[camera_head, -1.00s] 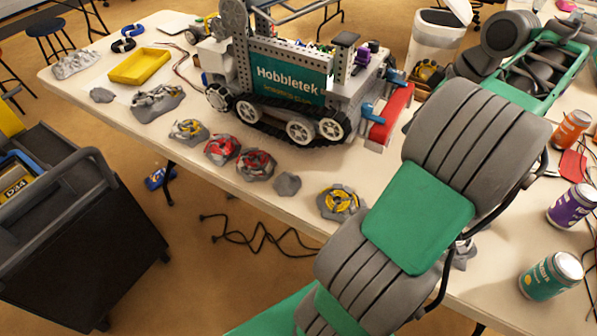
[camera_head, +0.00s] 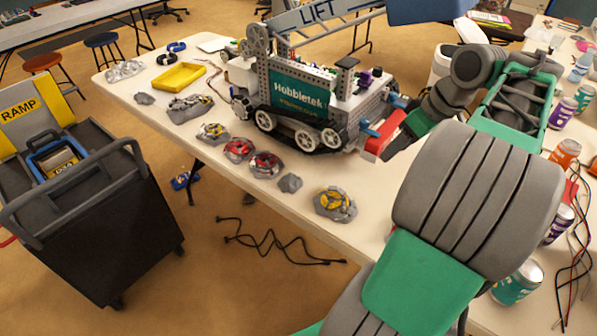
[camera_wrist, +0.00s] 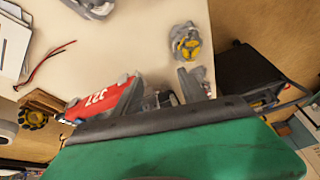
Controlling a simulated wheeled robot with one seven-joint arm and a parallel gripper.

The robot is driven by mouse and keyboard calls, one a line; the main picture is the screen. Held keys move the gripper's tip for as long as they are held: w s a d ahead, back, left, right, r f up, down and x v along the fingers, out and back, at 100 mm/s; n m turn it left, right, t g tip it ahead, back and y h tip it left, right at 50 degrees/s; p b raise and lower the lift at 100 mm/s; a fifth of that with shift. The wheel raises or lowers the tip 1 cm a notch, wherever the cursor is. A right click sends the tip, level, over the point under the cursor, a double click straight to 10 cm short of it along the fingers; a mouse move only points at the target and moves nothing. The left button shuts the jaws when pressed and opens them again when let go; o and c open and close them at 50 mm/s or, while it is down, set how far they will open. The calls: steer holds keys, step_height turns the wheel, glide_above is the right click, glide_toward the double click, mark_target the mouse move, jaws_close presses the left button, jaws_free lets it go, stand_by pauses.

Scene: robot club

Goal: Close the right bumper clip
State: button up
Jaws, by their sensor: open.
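The red bumper (camera_head: 384,136) is on the right end of the tracked Hobbietek robot (camera_head: 305,95) on the table. Two blue clips show at it, one at its near end (camera_head: 369,131) and one at its far end (camera_head: 398,101). Whether either clip is closed is too small to tell. My gripper (camera_head: 402,136) is open, close beside the bumper's right side; contact cannot be told. In the wrist view the bumper (camera_wrist: 100,100) with white lettering lies left of my gripper (camera_wrist: 163,85), and my green housing hides much of the rest.
Drink cans (camera_head: 518,282) and loose wires (camera_head: 574,240) are at the right. A black cart (camera_head: 95,215) stands at the left. A blue box overhangs at the top.

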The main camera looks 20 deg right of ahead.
steer(key=w+a+r+m+p, duration=0.1)
steer(key=w+a+p, duration=0.1)
steer(key=a, duration=0.5)
steer(key=w+a+r+p, duration=0.2)
steer(key=w+a, duration=0.1)
steer(key=a, duration=0.3)
steer(key=s+a+m+g+h+p, duration=0.1)
steer(key=s+a+p, duration=0.2)
steer(key=a, duration=0.9)
steer(key=shift+s+a+f+m+p, duration=0.15)
steer(key=shift+a+f+m+p, duration=0.25)
steer(key=shift+p, duration=0.3)
steer(key=shift+d+f, duration=0.1)
steer(key=shift+d, duration=0.05)
steer(key=s+d+f+m+h, duration=0.1)
steer(key=s+d+f+m, duration=0.2)
steer(key=s+f, duration=0.1)
steer(key=s+a+r+n+p, duration=0.1)
steer(key=a+r+n+p, duration=0.1)
steer(key=a, duration=0.4)
steer(key=shift+a+r+n+p, duration=0.35)
steer(key=shift+r+n+p, duration=0.05)
steer(key=shift+r+p, duration=0.2)
steer(key=shift+s, duration=0.1)
steer(key=shift+c, duration=0.4)
